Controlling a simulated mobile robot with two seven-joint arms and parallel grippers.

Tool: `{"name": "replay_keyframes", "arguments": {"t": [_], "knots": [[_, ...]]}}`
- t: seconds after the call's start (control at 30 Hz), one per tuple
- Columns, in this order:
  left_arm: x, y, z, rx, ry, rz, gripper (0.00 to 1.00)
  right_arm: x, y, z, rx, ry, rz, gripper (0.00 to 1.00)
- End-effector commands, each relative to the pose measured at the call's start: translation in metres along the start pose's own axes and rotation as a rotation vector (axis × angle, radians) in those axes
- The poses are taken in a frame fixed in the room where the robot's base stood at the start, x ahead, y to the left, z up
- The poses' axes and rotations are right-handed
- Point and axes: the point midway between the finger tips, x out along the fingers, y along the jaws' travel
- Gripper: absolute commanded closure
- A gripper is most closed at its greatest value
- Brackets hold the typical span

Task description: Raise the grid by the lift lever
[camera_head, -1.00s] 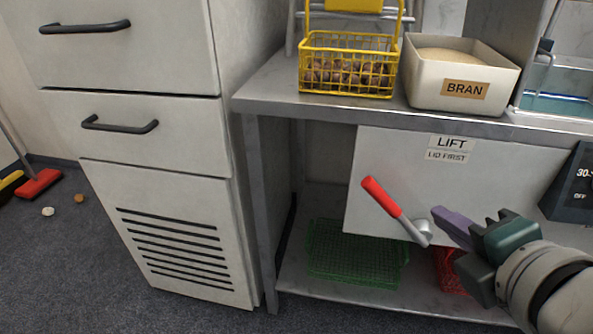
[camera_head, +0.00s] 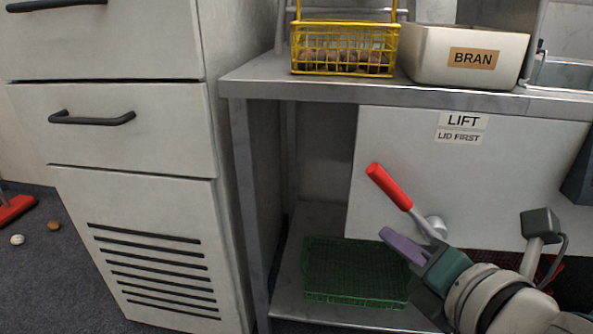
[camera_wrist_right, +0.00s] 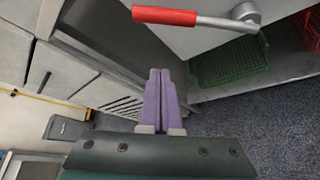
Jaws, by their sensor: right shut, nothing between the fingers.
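The lift lever (camera_head: 390,188) has a red grip and a grey metal arm, and it tilts up to the left from a round pivot on the white panel. A label reading LIFT, LID FIRST (camera_head: 460,128) is above it. My right gripper (camera_head: 384,233) has purple fingers, shut and empty, below the red grip and apart from it. In the right wrist view the lever (camera_wrist_right: 190,18) lies across the top, beyond the closed fingertips (camera_wrist_right: 160,72). The grid itself cannot be made out. My left gripper is not in view.
A yellow wire basket of chestnuts (camera_head: 343,30) and a white BRAN box (camera_head: 425,60) stand on the metal counter (camera_head: 265,75). A drawer cabinet (camera_head: 120,140) stands left.

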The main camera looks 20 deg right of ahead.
Motion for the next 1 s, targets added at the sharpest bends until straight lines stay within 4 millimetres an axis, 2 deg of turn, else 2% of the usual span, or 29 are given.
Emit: {"name": "replay_keyframes", "arguments": {"t": [0.47, 0.53, 0.7, 1.0], "knots": [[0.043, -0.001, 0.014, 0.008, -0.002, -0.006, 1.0, 0.096, -0.003, -0.002, 0.0, -0.003, 0.002, 1.0], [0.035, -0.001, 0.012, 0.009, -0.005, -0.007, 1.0, 0.09, 0.001, 0.013, -0.003, -0.004, 0.001, 1.0], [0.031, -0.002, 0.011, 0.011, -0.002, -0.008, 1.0, 0.083, 0.001, 0.031, -0.001, -0.001, 0.001, 1.0], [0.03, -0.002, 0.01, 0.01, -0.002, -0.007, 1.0, 0.08, 0.0, 0.038, 0.0, 0.0, 0.0, 1.0]]}}
